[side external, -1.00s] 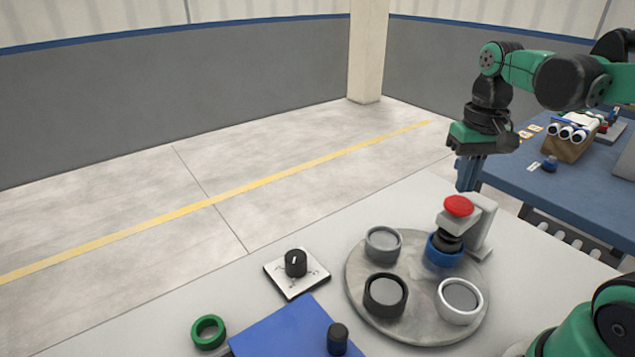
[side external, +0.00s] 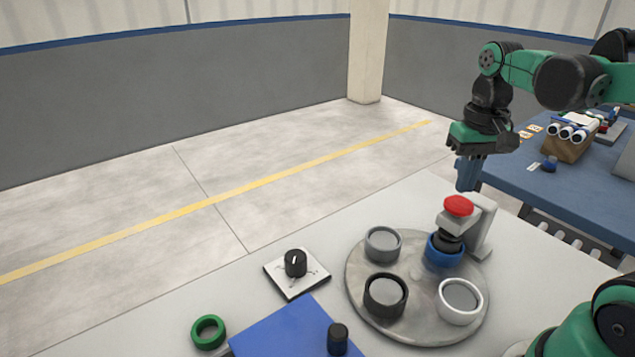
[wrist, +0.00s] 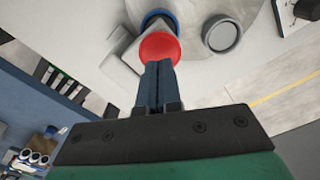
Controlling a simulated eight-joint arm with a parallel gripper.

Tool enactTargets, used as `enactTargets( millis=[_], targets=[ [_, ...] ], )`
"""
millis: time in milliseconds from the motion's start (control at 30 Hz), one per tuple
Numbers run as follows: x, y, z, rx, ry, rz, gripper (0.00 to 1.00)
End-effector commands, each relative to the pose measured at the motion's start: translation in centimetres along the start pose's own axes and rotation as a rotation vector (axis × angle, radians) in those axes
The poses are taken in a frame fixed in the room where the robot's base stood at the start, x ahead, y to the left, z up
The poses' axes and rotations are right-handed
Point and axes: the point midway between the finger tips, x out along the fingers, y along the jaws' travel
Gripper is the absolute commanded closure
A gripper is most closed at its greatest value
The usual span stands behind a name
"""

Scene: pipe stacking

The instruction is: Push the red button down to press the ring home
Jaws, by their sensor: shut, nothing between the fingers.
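The red button (side external: 458,206) tops a black press head on a grey bracket (side external: 484,226). Below it a blue ring (side external: 444,250) sits on the round grey turntable (side external: 420,325); whether it is fully seated I cannot tell. My gripper (side external: 467,188) is shut and empty, its blue fingers pointing down just above the button in the side view; a small gap seems to show. In the wrist view the red button (wrist: 160,48) lies just beyond the closed fingertips (wrist: 159,66), which overlap its lower edge. The blue ring (wrist: 158,17) is partly hidden behind the button.
The turntable also carries a grey (side external: 383,244), a black (side external: 386,295) and a white ring (side external: 460,301). A black knob (side external: 295,262) on a white plate, a green ring (side external: 208,332) and a blue mat (side external: 290,335) lie to the left. A blue table (side external: 560,195) stands behind.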

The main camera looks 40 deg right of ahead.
Motion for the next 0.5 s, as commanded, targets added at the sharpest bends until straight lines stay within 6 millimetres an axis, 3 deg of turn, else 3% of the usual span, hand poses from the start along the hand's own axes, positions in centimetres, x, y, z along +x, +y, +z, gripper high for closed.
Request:
enactTargets(
  millis=[500],
  targets=[
    [0.31, 0.00, -0.03, 0.000, 0.000, 0.000, 1.00]
  ],
)
